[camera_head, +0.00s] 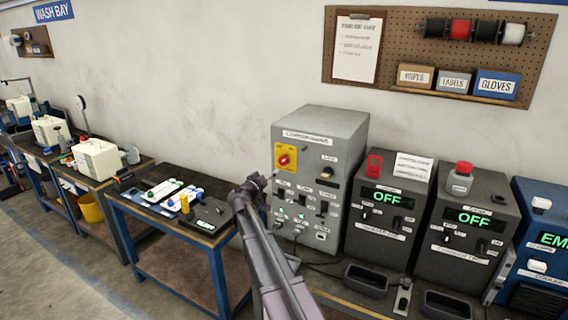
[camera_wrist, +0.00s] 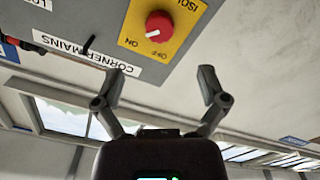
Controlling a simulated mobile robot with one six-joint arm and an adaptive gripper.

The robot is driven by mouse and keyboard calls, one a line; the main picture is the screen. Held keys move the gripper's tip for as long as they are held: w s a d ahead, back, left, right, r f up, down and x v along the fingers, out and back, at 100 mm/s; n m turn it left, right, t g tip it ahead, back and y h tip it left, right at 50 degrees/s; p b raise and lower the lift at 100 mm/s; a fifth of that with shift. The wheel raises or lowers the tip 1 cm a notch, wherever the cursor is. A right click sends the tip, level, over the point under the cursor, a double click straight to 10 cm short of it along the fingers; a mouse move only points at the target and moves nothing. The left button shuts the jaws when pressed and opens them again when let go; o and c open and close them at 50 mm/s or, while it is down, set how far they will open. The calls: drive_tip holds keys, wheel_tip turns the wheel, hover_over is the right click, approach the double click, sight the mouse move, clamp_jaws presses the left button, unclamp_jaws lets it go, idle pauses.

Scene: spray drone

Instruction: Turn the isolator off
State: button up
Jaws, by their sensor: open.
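The isolator is a red round knob (camera_head: 283,160) on a yellow plate, on the upper left front of the grey cabinet (camera_head: 340,125). In the wrist view, turned upside down, the red knob (camera_wrist: 160,25) has a white mark pointing toward the printed ON; OFF is printed beside it on the yellow plate (camera_wrist: 180,45). My gripper (camera_head: 262,180) is just left of and below the knob in the head view. In the wrist view my gripper (camera_wrist: 162,78) has its two fingers spread apart and empty, with the knob beyond the tips, not touched.
A blue-framed table (camera_head: 180,235) with small tools stands left.

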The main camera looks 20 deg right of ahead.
sight(282, 163)
drive_tip(key=x, duration=1.1)
drive_tip(key=shift+w+d, duration=0.15)
drive_tip(key=shift+c, duration=0.2)
drive_tip(key=c, duration=1.1)
